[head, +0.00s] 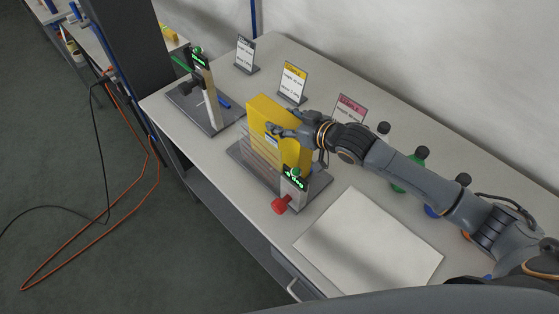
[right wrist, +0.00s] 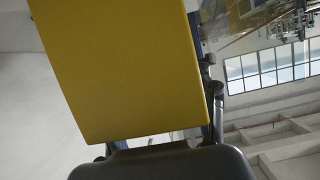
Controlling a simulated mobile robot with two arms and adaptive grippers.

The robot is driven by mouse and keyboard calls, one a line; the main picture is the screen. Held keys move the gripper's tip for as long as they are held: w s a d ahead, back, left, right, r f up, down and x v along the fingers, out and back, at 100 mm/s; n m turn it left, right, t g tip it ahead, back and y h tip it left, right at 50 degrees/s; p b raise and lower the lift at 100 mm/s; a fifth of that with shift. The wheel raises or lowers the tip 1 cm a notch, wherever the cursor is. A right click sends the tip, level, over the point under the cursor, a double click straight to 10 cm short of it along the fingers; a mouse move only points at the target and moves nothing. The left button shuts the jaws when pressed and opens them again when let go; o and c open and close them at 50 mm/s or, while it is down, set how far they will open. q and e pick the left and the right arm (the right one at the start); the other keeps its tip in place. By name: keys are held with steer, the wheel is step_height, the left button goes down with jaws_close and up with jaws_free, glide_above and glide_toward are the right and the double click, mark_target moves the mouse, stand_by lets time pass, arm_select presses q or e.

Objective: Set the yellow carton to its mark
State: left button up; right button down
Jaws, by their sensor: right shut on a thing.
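The yellow carton (head: 291,148) stands on or just above the grey base of a measuring stand (head: 318,184), behind a clear panel; I cannot tell whether it touches the base. My right gripper (head: 283,124) reaches in from the right and is shut on the carton near its top. In the right wrist view the carton (right wrist: 120,65) fills the upper middle, close to the dark gripper body. The stand has a pale post with a lit green display (head: 294,178) and a red knob (head: 280,205). My left gripper is out of view.
A second stand (head: 207,104) with a display is at the left. White, yellow and pink sign cards (head: 245,54) (head: 293,82) (head: 350,109) line the back. Several capped bottles (head: 416,160) stand behind my arm. A blank white sheet (head: 368,240) lies at the front right. Cables (head: 100,230) cross the floor.

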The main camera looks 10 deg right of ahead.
steer(key=shift+f, duration=0.25)
stand_by(0.6)
steer(key=shift+c, duration=1.9)
jaws_free()
steer(key=shift+f, duration=0.1)
steer(key=v, duration=1.2)
steer(key=shift+f, duration=0.1)
